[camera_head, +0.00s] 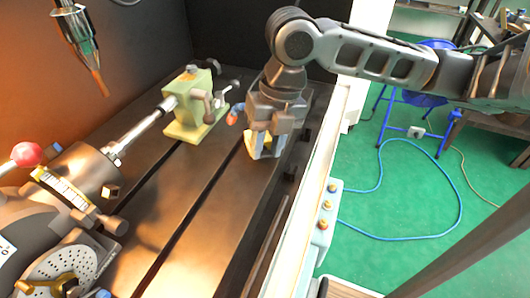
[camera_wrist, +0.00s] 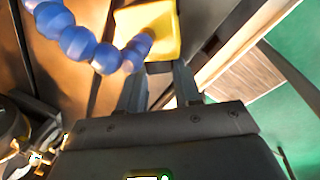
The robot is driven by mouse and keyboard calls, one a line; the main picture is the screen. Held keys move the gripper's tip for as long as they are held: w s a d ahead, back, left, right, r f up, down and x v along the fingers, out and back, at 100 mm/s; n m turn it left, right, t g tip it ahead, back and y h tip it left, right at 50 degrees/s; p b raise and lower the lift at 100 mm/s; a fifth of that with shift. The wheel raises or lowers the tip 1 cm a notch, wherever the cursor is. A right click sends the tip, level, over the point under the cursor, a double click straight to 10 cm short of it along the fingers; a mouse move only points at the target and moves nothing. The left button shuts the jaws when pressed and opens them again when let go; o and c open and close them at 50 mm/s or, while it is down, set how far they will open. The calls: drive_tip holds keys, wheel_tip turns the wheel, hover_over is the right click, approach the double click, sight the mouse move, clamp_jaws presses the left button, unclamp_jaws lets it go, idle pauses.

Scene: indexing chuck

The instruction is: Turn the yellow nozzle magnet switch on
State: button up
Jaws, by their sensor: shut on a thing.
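The yellow nozzle magnet (camera_wrist: 150,22) is a yellow block at the top middle of the wrist view. A blue segmented nozzle hose (camera_wrist: 78,42) curves to its left. In the head view, the blue hose with its orange tip (camera_head: 235,113) shows just left of my gripper (camera_head: 266,148), and the block is mostly hidden behind the gripper. My gripper (camera_wrist: 160,92) is shut at the near face of the yellow block, where a dark part (camera_wrist: 158,67) shows by the fingertips. The switch and its position cannot be made out clearly.
A pale green tailstock (camera_head: 195,115) stands left of my gripper on the slotted table (camera_head: 170,215). The indexing chuck (camera_head: 75,190) is at lower left. A spindle tool (camera_head: 80,40) hangs at upper left. A white button panel (camera_head: 326,215) is on the right edge.

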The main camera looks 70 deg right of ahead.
drive_tip(key=b, duration=0.1)
drive_tip(key=t+y+b, duration=0.1)
drive_tip(key=shift+s+d+f+t+b, duration=0.2)
drive_tip(key=shift+f+t+b, duration=0.1)
drive_tip(key=shift+f+b, duration=0.1)
drive_tip(key=shift+r+y, duration=0.2)
drive_tip(key=shift+y, duration=0.1)
drive_tip(key=shift+r, duration=0.1)
drive_tip(key=o, duration=1.1)
drive_tip(key=shift+c, duration=0.2)
drive_tip(key=v, duration=0.8)
drive_tip(key=shift+s, duration=0.15)
